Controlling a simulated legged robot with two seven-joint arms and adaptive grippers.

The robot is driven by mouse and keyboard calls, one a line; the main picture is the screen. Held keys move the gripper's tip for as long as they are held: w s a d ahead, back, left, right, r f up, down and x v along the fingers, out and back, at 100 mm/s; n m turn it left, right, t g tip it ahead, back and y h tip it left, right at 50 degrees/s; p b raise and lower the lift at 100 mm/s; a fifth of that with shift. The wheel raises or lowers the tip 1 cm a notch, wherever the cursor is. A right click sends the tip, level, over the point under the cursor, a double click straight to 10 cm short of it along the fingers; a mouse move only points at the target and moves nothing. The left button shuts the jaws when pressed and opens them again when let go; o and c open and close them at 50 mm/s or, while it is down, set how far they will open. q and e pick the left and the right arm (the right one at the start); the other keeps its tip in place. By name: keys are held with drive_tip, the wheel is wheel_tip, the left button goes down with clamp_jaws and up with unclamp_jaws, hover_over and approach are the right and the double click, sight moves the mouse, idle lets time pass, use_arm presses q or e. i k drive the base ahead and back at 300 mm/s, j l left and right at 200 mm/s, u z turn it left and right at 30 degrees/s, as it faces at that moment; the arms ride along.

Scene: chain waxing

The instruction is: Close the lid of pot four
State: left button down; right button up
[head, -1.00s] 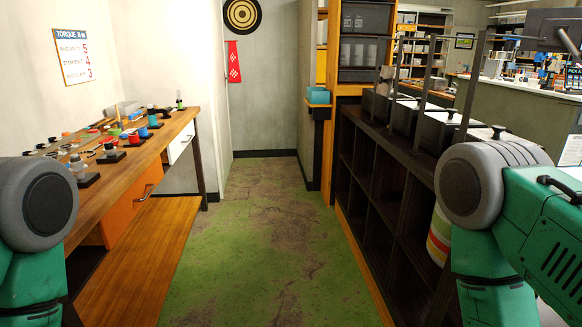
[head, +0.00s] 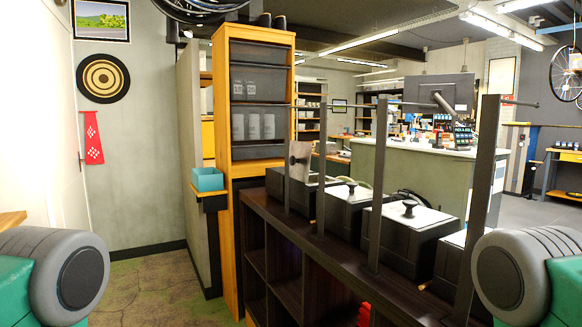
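Several black box-shaped pots stand in a row on a dark shelf unit (head: 300,293), right of centre in the head view. The farthest pot (head: 283,190) has a grey lid (head: 299,160) tipped up on edge above it. The second pot (head: 340,211) and the third pot (head: 400,246) have light flat lids with dark knobs lying on top. The nearest pot (head: 447,262) is partly hidden behind a dark upright post. I see no numbers on the pots, so I cannot tell which is pot four. Only my arms' rounded joints show; neither gripper is in view.
Dark upright posts (head: 376,180) and a thin horizontal rod rise around the pots. Open floor (head: 152,285) lies left of the shelf unit.

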sight(299, 155)
drive_tip(key=i+j+z, duration=0.1)
drive_tip(key=z, duration=0.55)
drive_tip(key=i+j+z, duration=0.35)
drive_tip(key=j+z, duration=0.15)
drive_tip(key=i+j+z, duration=0.2)
drive_tip(key=j, duration=0.2)
drive_tip(key=j+z, duration=0.5)
drive_tip(key=j, duration=0.2)
